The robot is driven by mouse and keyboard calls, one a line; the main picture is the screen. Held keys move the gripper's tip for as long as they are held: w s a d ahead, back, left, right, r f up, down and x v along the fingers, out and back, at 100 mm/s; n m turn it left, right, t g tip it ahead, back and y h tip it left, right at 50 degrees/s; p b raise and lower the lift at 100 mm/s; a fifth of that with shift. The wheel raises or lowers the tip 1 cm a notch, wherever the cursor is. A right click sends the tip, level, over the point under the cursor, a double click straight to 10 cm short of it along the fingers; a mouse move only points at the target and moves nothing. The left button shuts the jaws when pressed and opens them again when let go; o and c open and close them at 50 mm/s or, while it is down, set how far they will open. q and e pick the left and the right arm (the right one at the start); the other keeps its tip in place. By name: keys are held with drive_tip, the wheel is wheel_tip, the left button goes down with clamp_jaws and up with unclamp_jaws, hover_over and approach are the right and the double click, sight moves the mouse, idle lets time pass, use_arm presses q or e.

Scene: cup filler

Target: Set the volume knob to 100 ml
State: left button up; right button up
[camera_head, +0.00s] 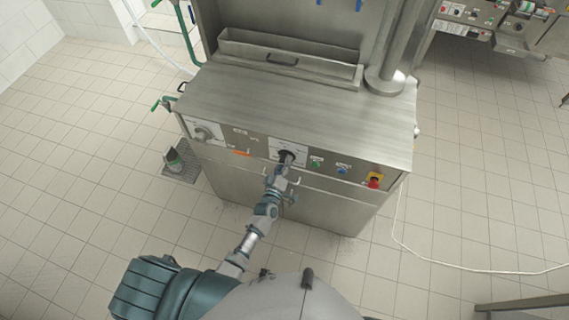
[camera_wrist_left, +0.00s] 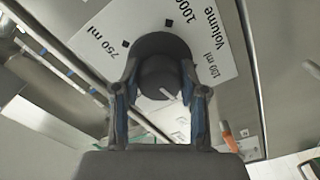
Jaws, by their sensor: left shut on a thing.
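The dark round volume knob (camera_head: 287,155) sits on a white label plate on the front panel of the steel cup filler (camera_head: 300,115). In the left wrist view the knob (camera_wrist_left: 162,77) lies between the two fingers of my left gripper (camera_wrist_left: 160,90), which is shut on it. A white mark shows low on the knob, but the exact setting cannot be told. In the head view my left gripper (camera_head: 284,167) reaches the panel. My right gripper is not in view.
A green button (camera_head: 316,162), a blue button (camera_head: 343,169) and a red emergency stop (camera_head: 374,182) are right of the knob. Another dial (camera_head: 203,133) and an orange switch (camera_head: 242,153) are to its left. A white cable (camera_head: 440,261) lies on the tiled floor.

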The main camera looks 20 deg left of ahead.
use_arm(q)
drive_tip(key=n, duration=0.3)
drive_tip(key=n+b, duration=0.1)
drive_tip(key=shift+w+a+r, duration=0.15)
drive_tip(key=shift+r, duration=0.1)
drive_tip(key=shift+n+b, duration=0.35)
drive_tip(key=shift+n, duration=1.05)
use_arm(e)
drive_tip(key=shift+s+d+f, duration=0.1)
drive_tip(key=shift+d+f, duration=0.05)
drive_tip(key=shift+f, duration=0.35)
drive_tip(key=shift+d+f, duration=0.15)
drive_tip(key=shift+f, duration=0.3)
use_arm(q)
drive_tip(key=shift+a, duration=0.1)
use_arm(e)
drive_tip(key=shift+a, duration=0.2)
use_arm(q)
drive_tip(key=shift+f, duration=0.1)
drive_tip(key=o, duration=1.2)
drive_tip(key=shift+f, duration=0.1)
drive_tip(key=shift+c, duration=0.2)
drive_tip(key=shift+s+f, duration=0.1)
drive_tip(key=shift+s, duration=0.2)
drive_tip(key=s, duration=1.1)
drive_tip(key=shift+s+a, duration=0.25)
drive_tip(key=shift+a, duration=0.05)
